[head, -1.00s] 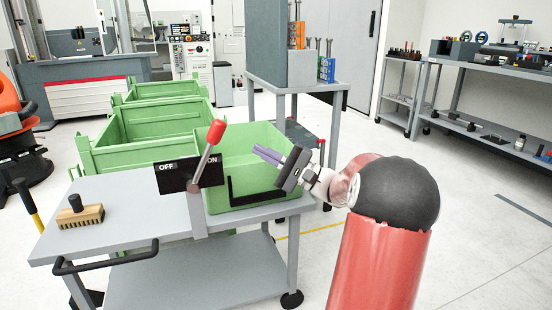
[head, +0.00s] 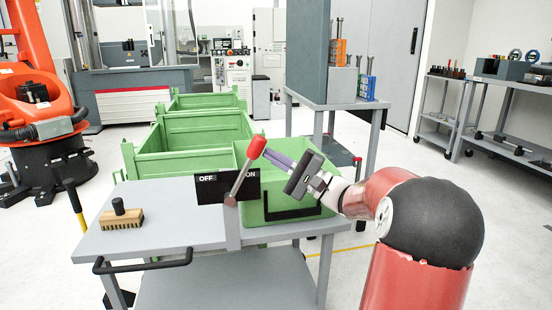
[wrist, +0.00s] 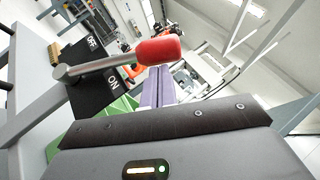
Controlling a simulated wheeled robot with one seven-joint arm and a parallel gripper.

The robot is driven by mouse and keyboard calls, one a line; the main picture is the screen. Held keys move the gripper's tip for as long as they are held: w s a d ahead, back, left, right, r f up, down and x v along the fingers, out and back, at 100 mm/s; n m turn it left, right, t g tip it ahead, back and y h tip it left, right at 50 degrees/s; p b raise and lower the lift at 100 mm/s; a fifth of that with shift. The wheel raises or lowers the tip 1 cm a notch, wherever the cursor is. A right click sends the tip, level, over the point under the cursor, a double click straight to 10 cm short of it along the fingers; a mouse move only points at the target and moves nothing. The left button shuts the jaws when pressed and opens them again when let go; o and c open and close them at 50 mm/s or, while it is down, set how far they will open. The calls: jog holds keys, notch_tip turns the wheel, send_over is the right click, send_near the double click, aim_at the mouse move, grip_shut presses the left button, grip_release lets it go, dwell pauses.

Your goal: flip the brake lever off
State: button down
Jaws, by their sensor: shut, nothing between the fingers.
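The brake lever has a red knob (head: 257,147) on a grey rod (head: 240,180). It tilts to the right, toward the ON side of the black OFF/ON plate (head: 212,190). The fingers also show in the wrist view (wrist: 157,85). I cannot tell whether they touch the knob.
The lever stands at the front of a grey cart (head: 170,216) with a brush (head: 121,217) on its left. Green crates (head: 195,150) stand behind the cart. A shelf table (head: 335,100) stands back right. An orange robot arm (head: 35,80) is at far left.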

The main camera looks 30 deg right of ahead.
aim_at(251, 147)
jog(key=a+r+n+g, duration=0.1)
jog(key=w+a+r+n+g+h+p, duration=0.1)
jog(key=a, duration=0.1)
jog(key=a+r+n+g+h, duration=0.1)
jog(key=a+r, duration=0.1)
jog(key=shift+w+a+g, duration=0.2)
jog(key=shift+w+g, duration=0.05)
jog(key=shift+g, duration=0.15)
jog(key=w+a+n+g+h, duration=0.2)
jog(key=a+g+h, duration=0.1)
jog(key=a, duration=0.5)
jog(key=shift+w+a+r+n+h+p, duration=0.15)
jog(key=shift+w+r+n+h+p, duration=0.1)
jog(key=shift+n+h+p, duration=0.1)
